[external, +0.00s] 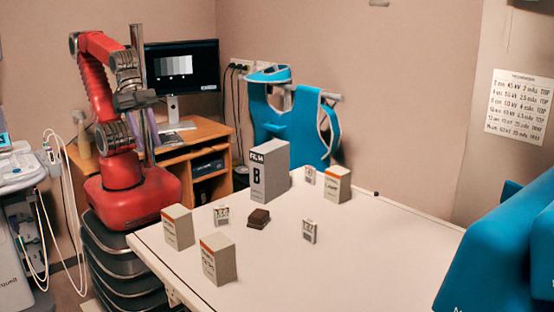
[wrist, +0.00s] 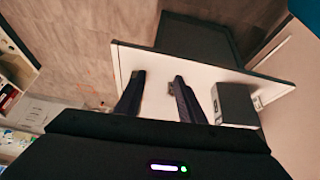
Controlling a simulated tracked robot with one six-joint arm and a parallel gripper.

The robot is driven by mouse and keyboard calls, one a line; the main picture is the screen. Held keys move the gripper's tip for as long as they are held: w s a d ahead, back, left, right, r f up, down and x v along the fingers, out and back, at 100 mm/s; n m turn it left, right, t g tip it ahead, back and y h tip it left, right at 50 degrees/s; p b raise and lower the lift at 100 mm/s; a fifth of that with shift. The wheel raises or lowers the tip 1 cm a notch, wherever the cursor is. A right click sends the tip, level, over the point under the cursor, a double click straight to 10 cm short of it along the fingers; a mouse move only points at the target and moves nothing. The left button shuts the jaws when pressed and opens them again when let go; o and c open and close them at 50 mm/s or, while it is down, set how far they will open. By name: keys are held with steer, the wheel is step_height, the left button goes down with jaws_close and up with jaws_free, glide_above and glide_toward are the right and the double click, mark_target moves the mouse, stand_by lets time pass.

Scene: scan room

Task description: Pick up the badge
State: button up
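Three small white tags with dark printing, which look like badges, stand on the white table in the external view: one at the left (external: 222,215), one at the front right (external: 309,231), one at the back (external: 310,174). I cannot tell which one is the task's badge. My gripper (wrist: 159,75) shows two dark fingers apart in the wrist view, with nothing held between them. In the external view my arm is folded up over its base, left of the table and away from the tags. A small pale item (wrist: 171,100) shows partly behind the right finger.
The table's right part (external: 390,245) is clear.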

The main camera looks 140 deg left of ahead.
steer(key=w+a+f+n+t+y, duration=0.1)
steer(key=w+a+n+t, duration=0.15)
steer(key=w+n, duration=0.7)
steer(key=w+a+f+n+t, duration=0.1)
steer(key=w+a+n, duration=0.2)
steer(key=w+n, duration=0.7)
steer(key=w+a+f+n+t, duration=0.1)
steer(key=w+a+f+n, duration=0.1)
steer(key=w+a+n, duration=0.1)
steer(key=w+a+f+n+t+y, duration=0.1)
steer(key=w+a+f+n, duration=0.1)
steer(key=w+n, duration=0.4)
steer(key=w+a+f+n+t+y, duration=0.1)
steer(key=w+a+f+n, duration=0.1)
steer(key=w+a+n, duration=0.3)
steer(key=shift+w+f+n, duration=0.1)
steer(key=shift+f+n, duration=0.05)
steer(key=shift+n, duration=0.7)
steer(key=x, duration=0.8)
steer(key=shift+w+a+f, duration=0.1)
steer(key=shift+a, duration=0.1)
steer(key=shift+w, duration=0.1)
